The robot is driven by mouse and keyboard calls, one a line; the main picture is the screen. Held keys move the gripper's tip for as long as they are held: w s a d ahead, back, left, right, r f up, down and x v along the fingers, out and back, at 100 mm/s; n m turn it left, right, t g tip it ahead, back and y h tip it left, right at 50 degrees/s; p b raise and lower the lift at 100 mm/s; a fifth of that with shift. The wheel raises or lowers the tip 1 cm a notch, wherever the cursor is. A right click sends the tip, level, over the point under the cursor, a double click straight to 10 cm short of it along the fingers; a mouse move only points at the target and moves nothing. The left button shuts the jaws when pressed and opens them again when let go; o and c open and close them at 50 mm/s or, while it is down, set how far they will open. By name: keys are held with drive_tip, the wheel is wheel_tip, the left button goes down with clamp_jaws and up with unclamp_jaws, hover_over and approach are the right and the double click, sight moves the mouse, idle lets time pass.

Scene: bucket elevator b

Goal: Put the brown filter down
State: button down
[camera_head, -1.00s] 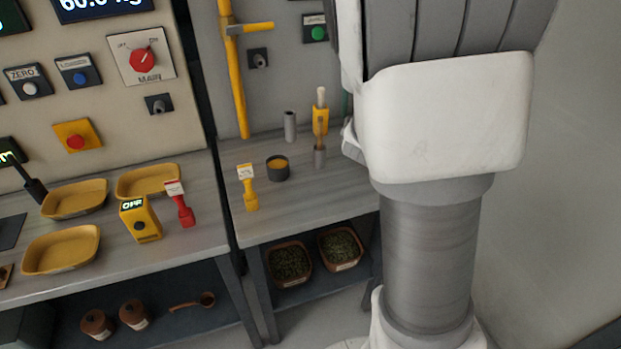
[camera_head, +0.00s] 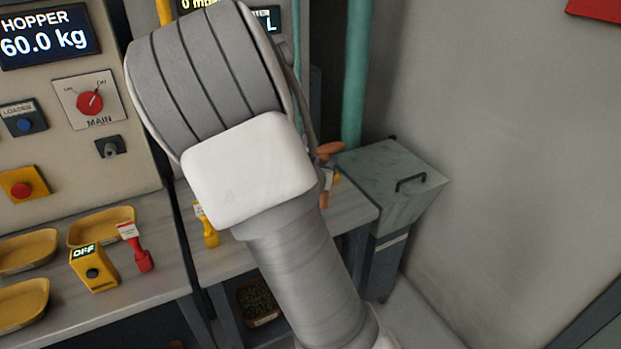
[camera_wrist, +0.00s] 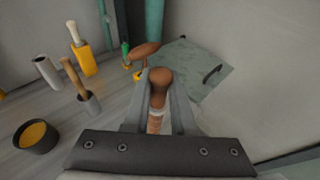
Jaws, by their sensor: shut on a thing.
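A brown, rounded thing with a paler banded lower part, which I take to be the brown filter (camera_wrist: 161,82), is between the two fingers of my gripper (camera_wrist: 160,90) in the wrist view. My gripper is shut on it. A second orange-brown rounded piece (camera_wrist: 145,53) shows just beyond; I cannot tell if it is part of the same thing.
A lidded grey-green box (camera_head: 395,178) with a black handle stands right of the bench. A teal pipe (camera_head: 357,70) rises behind.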

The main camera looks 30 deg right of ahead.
drive_tip(key=w+a+f, duration=0.2)
drive_tip(key=w+f, duration=0.1)
drive_tip(key=f, duration=0.3)
idle(0.3)
drive_tip(key=shift+f, duration=0.15)
drive_tip(key=shift+f+b, duration=0.15)
drive_tip(key=shift+b, duration=0.25)
drive_tip(key=c, duration=0.7)
unclamp_jaws()
drive_tip(key=shift+c, duration=0.2)
